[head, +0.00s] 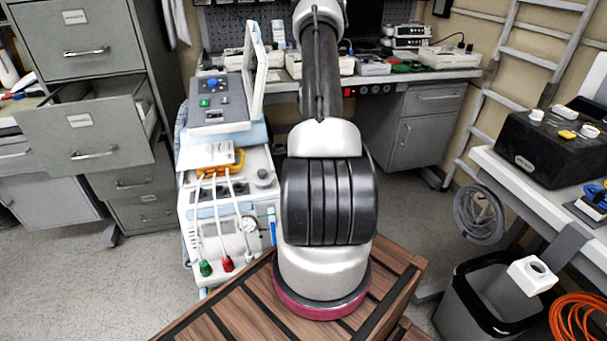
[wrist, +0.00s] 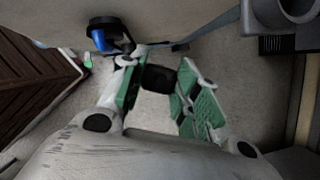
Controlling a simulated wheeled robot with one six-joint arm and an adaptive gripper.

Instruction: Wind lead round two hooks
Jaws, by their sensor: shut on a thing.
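My gripper (wrist: 158,84) shows in the wrist view, its two green-padded fingers on either side of a small dark block (wrist: 158,77). I cannot tell whether this block is the end of the lead. The gripper is not in the head view, where my arm hides the middle. A coiled grey lead (head: 480,213) hangs at the side of the right-hand table in the head view. Three white leads with green, red and white ends (head: 228,262) hang down the front of the pump cart (head: 262,185). I cannot make out two hooks in either view.
A black bin (head: 490,300) and an orange coil (head: 580,322) stand at lower right. A filing cabinet has an open drawer (head: 90,130) at left. A slatted wooden surface (head: 215,325) lies in front. A blue and black object (wrist: 108,36) is beyond the left finger.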

